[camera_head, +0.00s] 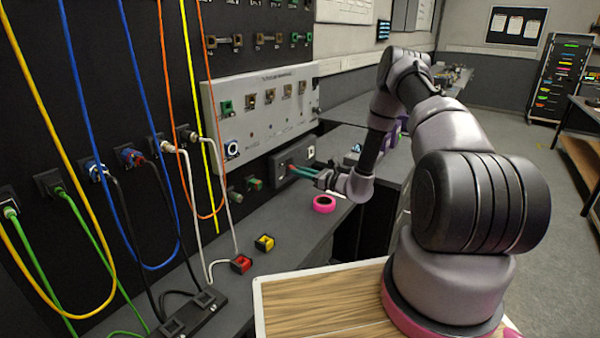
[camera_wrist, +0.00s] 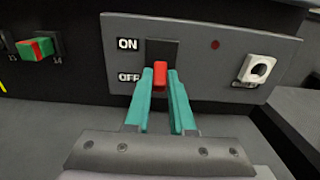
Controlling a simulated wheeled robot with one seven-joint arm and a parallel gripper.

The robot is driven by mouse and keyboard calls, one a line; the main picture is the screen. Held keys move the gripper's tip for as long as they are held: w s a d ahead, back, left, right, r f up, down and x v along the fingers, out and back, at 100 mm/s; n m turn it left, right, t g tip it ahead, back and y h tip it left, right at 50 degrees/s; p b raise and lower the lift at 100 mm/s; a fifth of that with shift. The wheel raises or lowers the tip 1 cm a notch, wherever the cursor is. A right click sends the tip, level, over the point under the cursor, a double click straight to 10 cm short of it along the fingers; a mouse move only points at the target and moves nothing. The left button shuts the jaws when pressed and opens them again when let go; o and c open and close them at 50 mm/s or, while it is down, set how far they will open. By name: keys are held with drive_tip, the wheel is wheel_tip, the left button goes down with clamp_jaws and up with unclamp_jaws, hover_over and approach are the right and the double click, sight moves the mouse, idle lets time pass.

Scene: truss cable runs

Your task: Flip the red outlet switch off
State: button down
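The red outlet switch (camera_wrist: 159,75) is a small red lever on a dark plate in the wrist view, on a grey outlet box (camera_wrist: 205,55). White-on-black labels read ON, upper left, and OFF, lower left, partly covered by a finger. The lever's tilt is hard to judge. My gripper (camera_wrist: 160,80) has its two teal fingertips on either side of the lever; whether they touch it is unclear. In the head view, my gripper (camera_head: 297,170) reaches left to the outlet box (camera_head: 281,163), and the lever cannot be made out.
A white socket (camera_wrist: 257,70) and a small dark red dot are on the box's right side. A pink tape roll (camera_head: 324,204) lies on the bench below my gripper. Red (camera_head: 241,264) and yellow (camera_head: 264,243) blocks sit nearer. Cables hang at the left.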

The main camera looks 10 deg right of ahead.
drive_tip(key=shift+f+t+y, duration=0.5)
drive_tip(key=shift+t+y, duration=0.2)
drive_tip(key=c, duration=0.8)
unclamp_jaws()
drive_tip(key=shift+o, duration=0.2)
drive_tip(key=v, duration=1)
drive_tip(key=shift+s+d+f, duration=0.15)
drive_tip(key=shift+s+d, duration=0.05)
